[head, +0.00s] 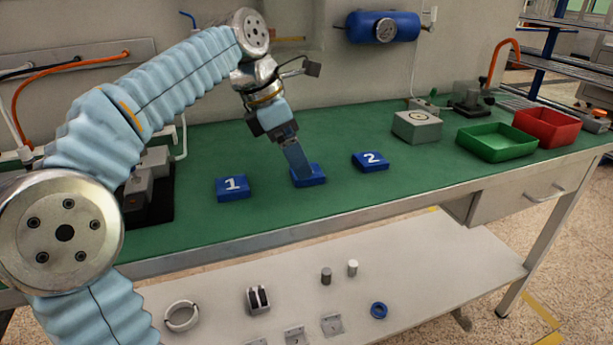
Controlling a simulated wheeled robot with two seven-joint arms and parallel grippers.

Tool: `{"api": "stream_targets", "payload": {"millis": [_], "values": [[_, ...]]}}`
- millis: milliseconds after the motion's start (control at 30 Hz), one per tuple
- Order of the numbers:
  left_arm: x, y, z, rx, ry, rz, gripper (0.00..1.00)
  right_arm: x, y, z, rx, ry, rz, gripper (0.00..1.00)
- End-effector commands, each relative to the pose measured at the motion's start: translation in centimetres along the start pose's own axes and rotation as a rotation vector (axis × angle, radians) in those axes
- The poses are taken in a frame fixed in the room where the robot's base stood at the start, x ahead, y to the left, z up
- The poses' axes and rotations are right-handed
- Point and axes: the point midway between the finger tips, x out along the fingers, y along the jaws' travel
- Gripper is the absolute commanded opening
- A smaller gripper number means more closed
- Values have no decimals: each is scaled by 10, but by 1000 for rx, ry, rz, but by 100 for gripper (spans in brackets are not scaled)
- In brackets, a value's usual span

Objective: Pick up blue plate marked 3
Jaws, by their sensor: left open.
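Three small blue plates lie in a row on the green bench top. The left one (232,188) is marked 1 and the right one (370,161) is marked 2. The middle blue plate (311,182) has its top largely covered by my left gripper, so its mark is hidden. My left gripper (303,173) points down at the middle plate, with its fingers at or just over it. Its jaws are open, and whether they touch the plate cannot be told. My right gripper is not in view.
A grey block (417,127), a green tray (496,146) and a red tray (547,127) stand toward the right of the bench. A blue cylinder (384,27) hangs on the back wall. A lower shelf (420,270) holds small metal parts. The bench around the plates is clear.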

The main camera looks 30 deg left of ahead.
Motion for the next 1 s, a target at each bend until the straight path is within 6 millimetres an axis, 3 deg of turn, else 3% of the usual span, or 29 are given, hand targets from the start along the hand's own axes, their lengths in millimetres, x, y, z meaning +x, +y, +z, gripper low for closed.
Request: {"api": "stream_targets", "payload": {"millis": [167, 433, 833, 1000], "values": [[26, 0, 0, -2, 1, -1, 89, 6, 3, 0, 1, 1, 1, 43], [29, 0, 1, -1, 0, 0, 89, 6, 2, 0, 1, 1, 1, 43], [29, 0, 1, -1, 0, 0, 29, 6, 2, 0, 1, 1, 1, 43], [29, 0, 1, -1, 0, 0, 29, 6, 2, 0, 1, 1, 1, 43]]}}
